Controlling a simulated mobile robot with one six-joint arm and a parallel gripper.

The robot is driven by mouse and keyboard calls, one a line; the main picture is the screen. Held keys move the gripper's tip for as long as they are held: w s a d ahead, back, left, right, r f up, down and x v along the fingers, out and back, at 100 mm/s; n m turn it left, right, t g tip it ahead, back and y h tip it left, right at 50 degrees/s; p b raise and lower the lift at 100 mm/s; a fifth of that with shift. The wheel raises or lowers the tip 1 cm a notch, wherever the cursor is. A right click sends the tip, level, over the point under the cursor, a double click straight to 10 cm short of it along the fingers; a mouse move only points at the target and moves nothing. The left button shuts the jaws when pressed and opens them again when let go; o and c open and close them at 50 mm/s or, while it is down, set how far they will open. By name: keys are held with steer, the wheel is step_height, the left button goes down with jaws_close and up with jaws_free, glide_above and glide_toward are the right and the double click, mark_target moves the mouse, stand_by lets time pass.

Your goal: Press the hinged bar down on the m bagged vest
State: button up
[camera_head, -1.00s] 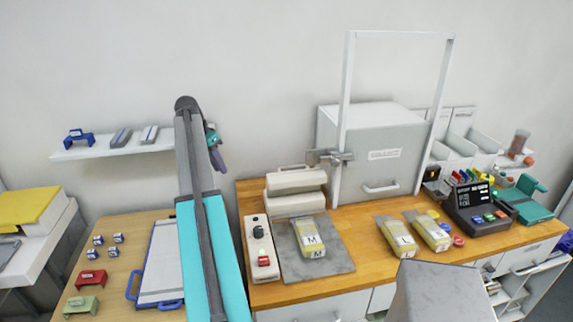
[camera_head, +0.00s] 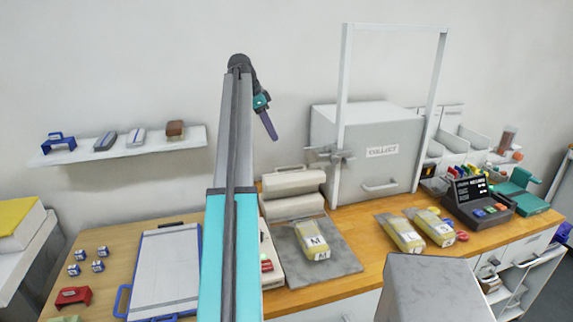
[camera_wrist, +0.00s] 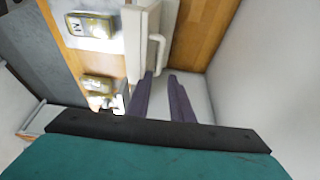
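The M bagged vest (camera_head: 312,240), yellow in a clear bag with a white M label, lies on a grey mat (camera_head: 338,262) on the wooden counter. The hinged bar (camera_head: 294,181) appears to be the upper cream bar of the sealer behind it, raised above the lower cream base (camera_head: 294,206). My gripper (camera_head: 270,127) is high by the wall, above and left of the bar, well apart from it. In the wrist view its purple fingers (camera_wrist: 160,78) stand apart with nothing between them. My arm hides part of the sealer's control box.
A grey box with a white frame (camera_head: 372,150) stands right of the sealer. Two more bagged vests (camera_head: 402,234) lie right of the mat. A dark keypad device (camera_head: 475,202) is further right.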

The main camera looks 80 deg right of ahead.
steer(key=shift+f, duration=0.1)
steer(key=p+x, duration=0.4)
steer(key=x, duration=0.9)
steer(key=shift+s+f, duration=0.25)
steer(key=shift+f, duration=0.1)
jaws_close()
steer(key=shift+a, duration=0.2)
steer(key=shift+d, duration=0.15)
steer(key=shift+s, duration=0.1)
